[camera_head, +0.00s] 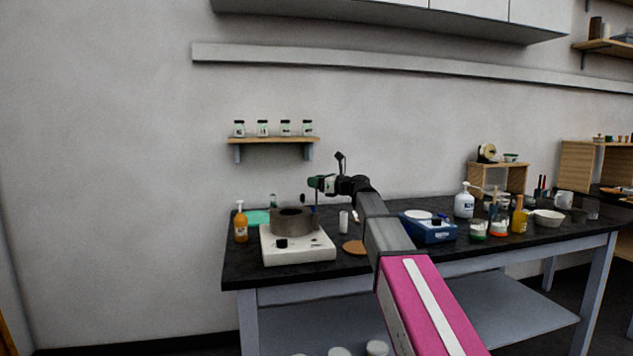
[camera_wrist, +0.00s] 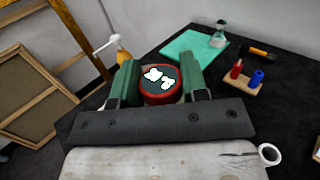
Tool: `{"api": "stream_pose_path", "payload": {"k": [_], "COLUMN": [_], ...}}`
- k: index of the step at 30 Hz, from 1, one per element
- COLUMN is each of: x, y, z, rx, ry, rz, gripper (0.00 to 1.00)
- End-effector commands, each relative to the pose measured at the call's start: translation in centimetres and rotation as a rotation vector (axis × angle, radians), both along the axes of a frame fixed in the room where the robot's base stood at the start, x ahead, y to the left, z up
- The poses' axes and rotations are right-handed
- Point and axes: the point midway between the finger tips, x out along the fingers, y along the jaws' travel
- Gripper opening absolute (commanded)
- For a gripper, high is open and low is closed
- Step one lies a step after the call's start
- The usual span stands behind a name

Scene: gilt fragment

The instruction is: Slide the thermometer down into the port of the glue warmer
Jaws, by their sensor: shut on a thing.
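My gripper (camera_head: 316,183) is above the right side of the glue warmer in the head view. The glue warmer is a grey round pot (camera_head: 287,222) on a white base (camera_head: 300,250) with dark knobs, near the left end of the black bench. In the wrist view my gripper (camera_wrist: 160,74) has its green fingers either side of the thermometer (camera_wrist: 158,80), a round dark dial with a red rim and white marks. A thin dark upright shape (camera_head: 316,213) below the gripper may be its stem. The port and the stem's tip cannot be made out.
An orange pump bottle (camera_head: 241,225) stands left of the warmer, by a green mat (camera_head: 259,217). Right of it are a white cylinder (camera_head: 343,221), a cork disc (camera_head: 355,247) and a blue box (camera_head: 430,231). A small jar shelf (camera_head: 272,140) hangs above.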

Motion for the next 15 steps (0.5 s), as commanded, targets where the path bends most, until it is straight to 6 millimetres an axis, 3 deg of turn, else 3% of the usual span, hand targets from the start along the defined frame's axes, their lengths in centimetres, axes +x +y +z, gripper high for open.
{"api": "stream_pose_path", "payload": {"k": [15], "x": [0.0], "y": [0.0], "z": [-1.2], "rx": [0.000], "ry": [0.000], "rz": [0.000], "gripper": [0.18]}}
